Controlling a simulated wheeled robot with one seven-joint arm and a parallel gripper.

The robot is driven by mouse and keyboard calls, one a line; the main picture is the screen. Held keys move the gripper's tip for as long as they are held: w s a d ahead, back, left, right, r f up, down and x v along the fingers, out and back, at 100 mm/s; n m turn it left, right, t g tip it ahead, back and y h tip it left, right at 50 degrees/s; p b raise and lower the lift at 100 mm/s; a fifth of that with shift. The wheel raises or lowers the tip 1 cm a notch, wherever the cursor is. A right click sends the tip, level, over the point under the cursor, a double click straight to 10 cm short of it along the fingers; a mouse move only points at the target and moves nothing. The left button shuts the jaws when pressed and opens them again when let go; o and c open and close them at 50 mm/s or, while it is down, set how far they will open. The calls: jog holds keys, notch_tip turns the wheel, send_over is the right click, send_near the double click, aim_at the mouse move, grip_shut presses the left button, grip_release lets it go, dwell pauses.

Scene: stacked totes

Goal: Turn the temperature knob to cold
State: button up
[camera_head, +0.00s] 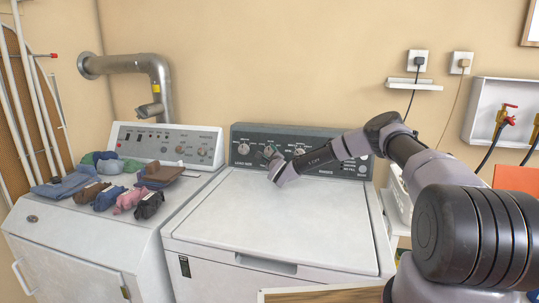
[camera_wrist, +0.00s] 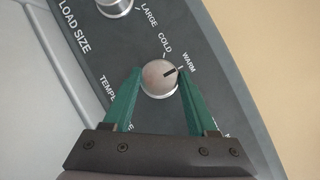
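The temperature knob (camera_wrist: 159,77) is a round silver dial on the dark control panel. In the wrist view its black pointer aims toward the WARM label (camera_wrist: 188,62), and the COLD label (camera_wrist: 165,43) is counterclockwise of that. My gripper (camera_wrist: 159,70) has two green fingers, one on each side of the knob, with hardly any gap visible. Whether they press on it is unclear. In the head view my gripper (camera_head: 268,155) is at the panel of the right-hand washer (camera_head: 285,222), and it partly hides the knob area.
Another silver knob (camera_wrist: 116,4), beside the LOAD SIZE text, is close by on the panel. The washer lid is bare. A second machine (camera_head: 85,250) on the left carries folded and rolled clothes (camera_head: 117,199).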

jog(key=shift+n, duration=0.3)
jog(key=n+g, duration=0.2)
jog(key=n, duration=0.3)
jog(key=shift+r+g+y, duration=0.25)
jog(key=shift+g+y, duration=0.05)
jog(key=shift+g, duration=0.1)
jog(key=n+g, duration=0.1)
jog(key=n, duration=0.2)
jog(key=shift+n+g, duration=0.3)
jog(key=shift+g, duration=0.1)
jog(key=o, duration=1.4)
jog(key=shift+c, duration=0.2)
jog(key=v, duration=1)
jog(key=shift+s+r, duration=0.3)
